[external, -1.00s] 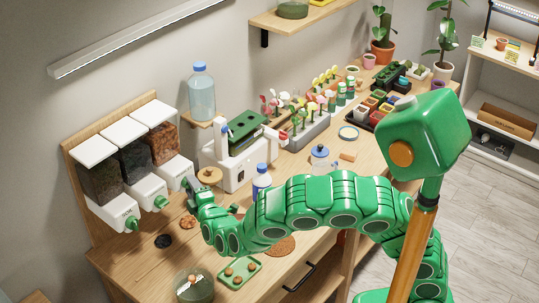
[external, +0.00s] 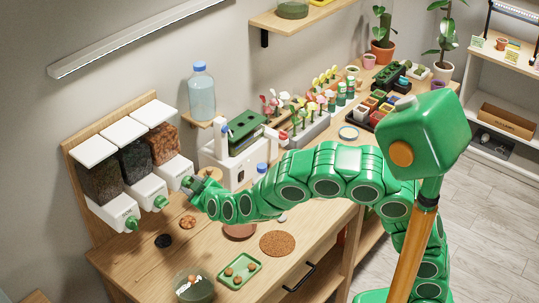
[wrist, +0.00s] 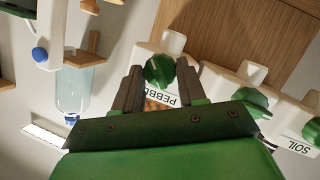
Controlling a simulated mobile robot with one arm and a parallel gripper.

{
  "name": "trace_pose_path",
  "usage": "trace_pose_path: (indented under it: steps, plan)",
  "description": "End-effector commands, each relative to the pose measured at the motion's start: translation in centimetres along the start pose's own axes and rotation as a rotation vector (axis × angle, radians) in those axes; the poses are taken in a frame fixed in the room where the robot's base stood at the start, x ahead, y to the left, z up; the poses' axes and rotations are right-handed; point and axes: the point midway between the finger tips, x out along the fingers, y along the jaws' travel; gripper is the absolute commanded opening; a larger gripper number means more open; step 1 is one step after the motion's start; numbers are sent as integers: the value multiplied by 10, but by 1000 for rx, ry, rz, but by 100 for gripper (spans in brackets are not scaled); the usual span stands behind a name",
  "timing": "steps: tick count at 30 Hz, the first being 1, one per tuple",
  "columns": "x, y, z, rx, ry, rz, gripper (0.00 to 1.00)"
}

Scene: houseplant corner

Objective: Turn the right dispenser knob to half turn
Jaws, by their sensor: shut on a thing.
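The right dispenser (external: 163,143) holds reddish-brown pebbles and hangs on a wooden board on the wall. In the wrist view its green knob (wrist: 159,70) sits on the white housing, beside a partly hidden label reading "PEBBL". My gripper (wrist: 160,78) is shut on this knob, one dark finger on each side. In the external view my gripper (external: 191,184) reaches the front of the right dispenser and largely hides the knob. The knob's exact turn angle is hard to read.
The middle dispenser's knob (external: 161,202) and the left one's knob (external: 131,223) are close by on the left. A white machine (external: 232,170) stands right of the dispensers. A green tray (external: 239,271) and a cork mat (external: 277,244) lie on the bench.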

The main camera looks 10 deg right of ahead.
Motion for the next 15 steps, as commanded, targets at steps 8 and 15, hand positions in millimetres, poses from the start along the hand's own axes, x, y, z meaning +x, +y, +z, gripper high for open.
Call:
trace_pose_path:
  steps: [8,15]
  plan:
    - [1,4,2,243,-23,-93,10]
    - [1,4,3,430,-41,-169,10]
